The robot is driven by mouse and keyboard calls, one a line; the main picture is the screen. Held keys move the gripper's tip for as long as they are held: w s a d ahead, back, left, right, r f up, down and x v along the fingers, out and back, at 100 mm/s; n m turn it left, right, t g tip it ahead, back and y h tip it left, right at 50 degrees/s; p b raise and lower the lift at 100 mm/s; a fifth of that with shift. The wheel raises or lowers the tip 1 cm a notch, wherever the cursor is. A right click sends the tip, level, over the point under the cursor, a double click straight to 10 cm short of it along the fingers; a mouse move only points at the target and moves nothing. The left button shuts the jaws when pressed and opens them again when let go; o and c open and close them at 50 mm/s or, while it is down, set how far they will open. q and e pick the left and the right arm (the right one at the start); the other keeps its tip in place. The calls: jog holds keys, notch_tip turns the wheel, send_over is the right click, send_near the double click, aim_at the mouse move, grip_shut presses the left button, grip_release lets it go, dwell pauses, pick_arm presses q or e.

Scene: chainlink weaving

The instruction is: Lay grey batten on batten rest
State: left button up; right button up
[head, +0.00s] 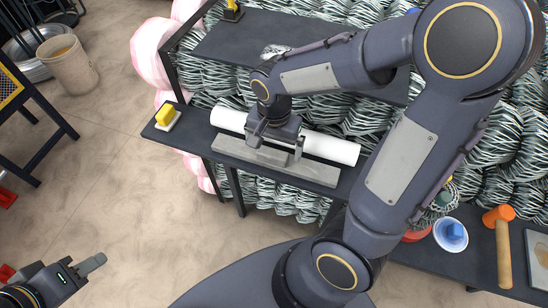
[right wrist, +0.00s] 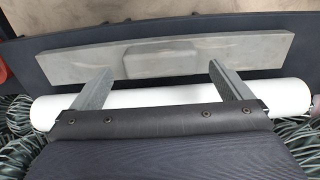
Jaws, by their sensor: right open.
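A long flat grey batten (head: 315,172) lies on the dark bench, along its front edge, and spans the top of the right wrist view (right wrist: 80,58). A paler raised block shows at its middle. My right gripper (head: 276,148) is over the batten and white roll, with its fingers apart and nothing held between them. Its fingertips (right wrist: 160,68) reach toward the batten's near edge; I cannot tell whether they touch. My left gripper (head: 92,264) is far off at the lower left, over the floor; its jaw opening is unclear. I cannot make out which thing is the batten rest.
A white roll (head: 340,150) lies behind the batten, beneath the right gripper. A yellow block (head: 165,114) on a pale base stands at the bench's left end. Coiled mesh rolls crowd behind. An orange mallet (head: 503,245) and a blue-and-white dish (head: 451,236) sit at right.

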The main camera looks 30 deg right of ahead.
notch_tip(320, 180, down, 2)
jog(key=shift+f, duration=0.25)
jog(key=c, duration=1.2)
jog(key=shift+o, duration=0.2)
jog(key=shift+r, duration=0.1)
